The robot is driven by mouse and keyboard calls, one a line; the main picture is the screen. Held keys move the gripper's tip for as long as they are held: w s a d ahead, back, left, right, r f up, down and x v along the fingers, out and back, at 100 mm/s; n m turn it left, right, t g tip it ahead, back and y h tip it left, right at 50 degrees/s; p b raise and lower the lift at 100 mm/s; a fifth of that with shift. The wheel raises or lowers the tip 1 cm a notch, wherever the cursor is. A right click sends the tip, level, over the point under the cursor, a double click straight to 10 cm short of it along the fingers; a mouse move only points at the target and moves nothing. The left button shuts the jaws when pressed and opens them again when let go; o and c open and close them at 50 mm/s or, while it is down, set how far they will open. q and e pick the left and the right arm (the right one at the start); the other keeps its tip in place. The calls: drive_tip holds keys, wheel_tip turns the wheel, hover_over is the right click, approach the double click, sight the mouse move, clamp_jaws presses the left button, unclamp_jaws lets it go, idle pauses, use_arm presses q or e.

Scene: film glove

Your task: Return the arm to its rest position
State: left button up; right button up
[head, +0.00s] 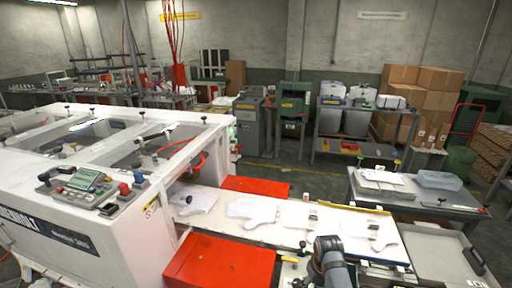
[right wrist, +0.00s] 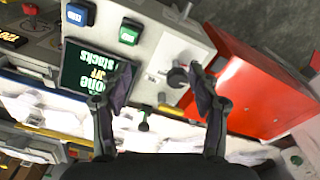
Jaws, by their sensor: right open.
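My right arm (head: 330,262) comes in at the bottom of the head view, in front of the white conveyor bed. In the right wrist view my right gripper (right wrist: 160,88) has its two fingers spread wide apart, with nothing between them. Behind the fingers is a grey control box (right wrist: 150,62) with a dark screen (right wrist: 88,72), a green button (right wrist: 130,32), a blue button (right wrist: 78,14) and a dark knob (right wrist: 177,77). I cannot tell how far the fingers are from the box. My left gripper is not in view.
White film gloves (head: 252,211) lie flat along the conveyor bed (head: 222,227). A red box (head: 222,262) stands at its near side, and another red box (head: 255,187) at its far side. A big white machine (head: 75,215) fills the left. A grey table (head: 425,205) stands right.

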drive_tip(key=s+d+r+t, duration=0.1)
drive_tip(key=s+d+r, duration=0.15)
drive_tip(key=s, duration=0.75)
drive_tip(key=s+d+r+t, duration=0.1)
drive_tip(key=s+r+t, duration=0.15)
drive_tip(key=s, duration=0.85)
wheel_tip(320, 180, down, 29)
drive_tip(key=s+d+g+b, duration=0.2)
drive_tip(key=s+d, duration=0.1)
drive_tip(key=s+f+g+b, duration=0.1)
drive_tip(key=s+f, duration=1.6)
drive_tip(key=shift+s+d+m+h+b, duration=0.3)
drive_tip(key=shift+d+m+b, duration=0.1)
